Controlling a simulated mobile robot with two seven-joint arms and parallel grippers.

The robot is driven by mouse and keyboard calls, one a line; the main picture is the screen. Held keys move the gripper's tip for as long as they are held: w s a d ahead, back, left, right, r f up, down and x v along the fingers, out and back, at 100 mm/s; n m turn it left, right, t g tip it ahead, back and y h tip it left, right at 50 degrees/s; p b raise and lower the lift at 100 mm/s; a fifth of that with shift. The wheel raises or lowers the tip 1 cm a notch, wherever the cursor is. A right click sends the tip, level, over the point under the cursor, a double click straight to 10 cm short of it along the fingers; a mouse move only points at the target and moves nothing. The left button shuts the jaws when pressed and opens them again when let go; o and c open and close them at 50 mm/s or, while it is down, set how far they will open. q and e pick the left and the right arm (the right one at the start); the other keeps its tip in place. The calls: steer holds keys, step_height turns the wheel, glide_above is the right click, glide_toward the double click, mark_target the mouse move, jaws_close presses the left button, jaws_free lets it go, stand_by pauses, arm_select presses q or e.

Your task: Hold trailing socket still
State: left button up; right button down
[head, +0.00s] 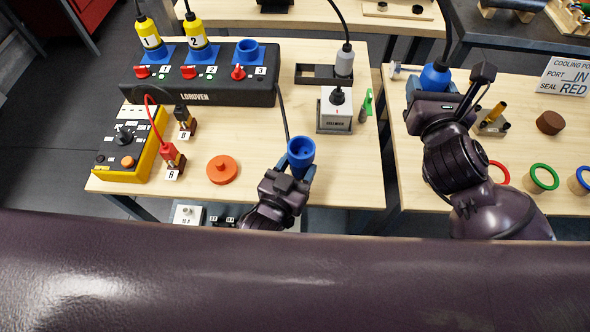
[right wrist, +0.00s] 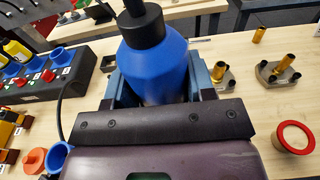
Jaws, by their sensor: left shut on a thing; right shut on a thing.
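The trailing socket (head: 301,150) is a blue cup with its open face up and a black cable running up from it towards the black socket box. My left gripper (head: 296,182) is shut on it, holding it near the table's front edge. Part of the socket shows at the lower left of the right wrist view (right wrist: 58,156). My right gripper (head: 434,92) is shut on a blue plug (head: 435,77) with a black cable at its top. In the right wrist view the plug (right wrist: 153,62) stands between the fingers. Its lower end is hidden. The plug and socket are well apart.
The black socket box (head: 190,93) holds two yellow plugs and an empty blue socket. A yellow control box (head: 131,160), an orange disc (head: 222,169) and a white tester (head: 334,112) stand on the left table. Coloured rings (head: 544,177) and brass fittings (head: 494,120) lie on the right table.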

arm_select(q)
steer(key=shift+x, duration=1.3)
arm_select(e)
steer(key=shift+f, duration=0.1)
arm_select(q)
steer(key=shift+f, duration=0.25)
arm_select(e)
steer(key=shift+f, duration=0.1)
arm_select(q)
steer(key=o, duration=1.1)
steer(key=c, duration=1)
